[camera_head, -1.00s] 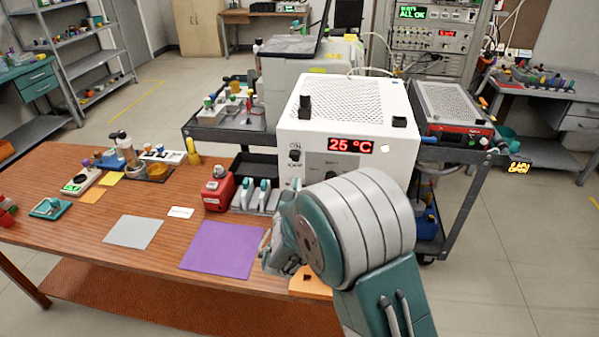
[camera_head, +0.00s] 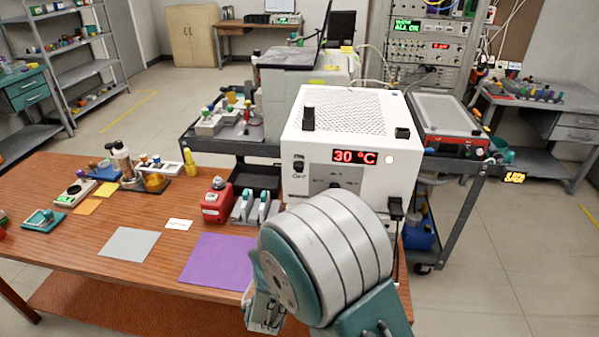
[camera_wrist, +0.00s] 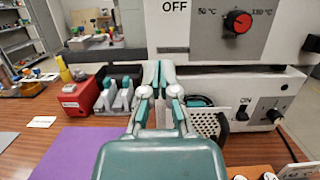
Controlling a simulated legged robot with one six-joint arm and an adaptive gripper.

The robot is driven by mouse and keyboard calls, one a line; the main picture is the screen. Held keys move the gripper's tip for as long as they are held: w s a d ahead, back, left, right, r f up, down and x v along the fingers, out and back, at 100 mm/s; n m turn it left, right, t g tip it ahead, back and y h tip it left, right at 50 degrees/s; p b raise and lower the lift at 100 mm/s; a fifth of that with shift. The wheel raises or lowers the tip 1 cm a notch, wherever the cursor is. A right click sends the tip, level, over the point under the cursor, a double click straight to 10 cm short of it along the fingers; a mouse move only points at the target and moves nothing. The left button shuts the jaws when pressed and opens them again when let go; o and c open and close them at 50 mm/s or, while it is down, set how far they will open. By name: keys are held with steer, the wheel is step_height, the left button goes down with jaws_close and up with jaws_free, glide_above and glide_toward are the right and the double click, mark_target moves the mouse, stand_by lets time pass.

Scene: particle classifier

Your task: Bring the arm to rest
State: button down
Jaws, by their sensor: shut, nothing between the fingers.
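My arm (camera_head: 335,250) is folded in front of the wooden table's right part, with its large grey and teal joint nearest the body camera. My gripper (camera_wrist: 158,72) shows in the wrist view with its two fingers together and nothing between them. In the body view only part of the gripper (camera_head: 262,312) shows, low beside the joint and over the table. The white heater box (camera_head: 350,125) stands behind the arm and its red display reads 30 °C.
A purple mat (camera_head: 215,262) and a grey mat (camera_head: 130,244) lie on the table (camera_head: 80,235). A red device (camera_head: 217,203) stands left of the white box, beside grey-and-teal tools (camera_head: 262,207). A dark cart (camera_head: 465,225) stands behind. Floor at the right is clear.

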steer(key=s+d+r+m+g+h, duration=0.2)
steer(key=d+r+m+g+h, duration=0.15)
steer(key=d+m, duration=0.4)
steer(key=s+d+r+m+g+h, duration=0.2)
steer(key=d+m+g+h, duration=0.25)
steer(key=d, duration=0.55)
steer(key=s+d+r+m+g+h, duration=0.25)
steer(key=d+m+g+h, duration=0.2)
steer(key=d, duration=0.45)
steer(key=s+d+m+g+y, duration=0.2)
steer(key=s+m+g+y, duration=0.1)
steer(key=s+m, duration=0.3)
steer(key=s+d+m+g+y, duration=0.3)
steer(key=s+m, duration=0.2)
steer(key=s, duration=0.1)
steer(key=s+a+r+m+t+y, duration=0.2)
steer(key=s+a+m+t+y, duration=0.1)
steer(key=s+a+m+y, duration=0.2)
steer(key=a+m+y, duration=0.1)
steer(key=m+y, duration=0.1)
steer(key=m, duration=0.1)
steer(key=shift+s+a+r, duration=0.2)
steer(key=shift+s+a, duration=0.05)
steer(key=shift+s, duration=0.05)
